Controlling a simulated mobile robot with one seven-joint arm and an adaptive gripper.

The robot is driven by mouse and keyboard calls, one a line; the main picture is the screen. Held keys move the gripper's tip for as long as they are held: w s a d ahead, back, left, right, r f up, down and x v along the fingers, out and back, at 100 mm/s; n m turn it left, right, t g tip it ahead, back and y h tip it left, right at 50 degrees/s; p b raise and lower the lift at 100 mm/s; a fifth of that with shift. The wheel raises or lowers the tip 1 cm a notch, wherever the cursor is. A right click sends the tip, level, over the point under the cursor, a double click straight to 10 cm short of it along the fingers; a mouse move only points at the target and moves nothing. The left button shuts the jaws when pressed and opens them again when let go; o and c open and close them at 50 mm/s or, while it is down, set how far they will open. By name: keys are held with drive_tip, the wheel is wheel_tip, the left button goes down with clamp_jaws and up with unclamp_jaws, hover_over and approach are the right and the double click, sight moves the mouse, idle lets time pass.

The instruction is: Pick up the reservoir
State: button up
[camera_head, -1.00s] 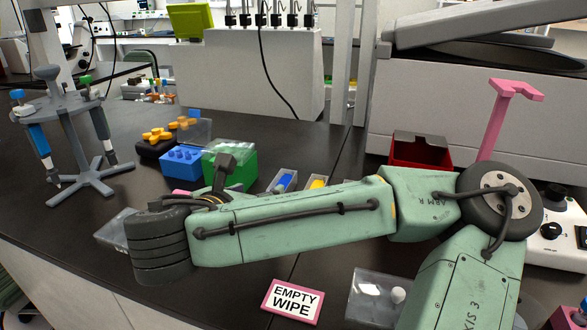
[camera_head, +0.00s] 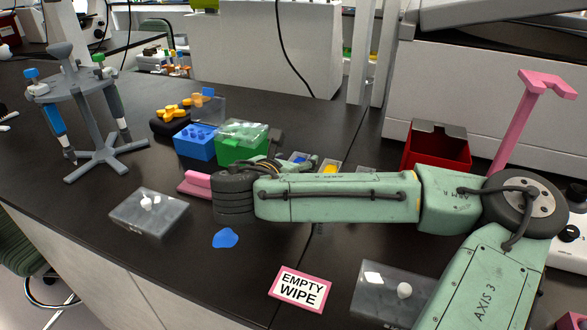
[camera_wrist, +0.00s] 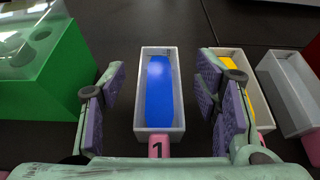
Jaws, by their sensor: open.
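A narrow pale-grey reservoir with a blue filling (camera_wrist: 143,110) lies lengthwise in the middle of the wrist view, with a pink tab at its near end. My gripper (camera_wrist: 160,78) is open, with one purple-padded finger on each side of this reservoir and gaps between. A second reservoir with a yellow filling (camera_wrist: 262,112) is partly hidden behind the right finger. A third, grey one (camera_wrist: 290,92) stands to its right. In the head view the blue reservoir (camera_head: 298,158) and the yellow one (camera_head: 329,166) show partly behind my arm, which hides my fingers.
A green box with a clear lid (camera_wrist: 45,85) stands close left of my gripper; a blue rack (camera_head: 195,142) is beside it. A red bin (camera_head: 436,148) and pink stand (camera_head: 520,120) are at right. A clear-lidded box (camera_head: 150,212) and blue patch (camera_head: 226,238) lie in front.

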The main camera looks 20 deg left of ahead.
drive_tip(key=shift+w+f, duration=0.25)
drive_tip(key=shift+w, duration=0.3)
drive_tip(key=shift+c, duration=0.4)
drive_tip(key=c, duration=1.2)
drive_tip(key=shift+o, duration=0.2)
drive_tip(key=shift+r, duration=0.1)
drive_tip(key=shift+r, duration=0.5)
wheel_tip(320, 180, up, 2)
drive_tip(key=shift+r+b, duration=0.1)
drive_tip(key=shift+b, duration=0.55)
drive_tip(key=s+b, duration=0.1)
drive_tip(key=s, duration=0.4)
drive_tip(key=s+r+b, duration=0.1)
drive_tip(key=s+b, duration=0.1)
drive_tip(key=s, duration=0.3)
drive_tip(key=s+b, duration=0.1)
drive_tip(key=s, duration=0.5)
drive_tip(key=shift+d+r, duration=0.35)
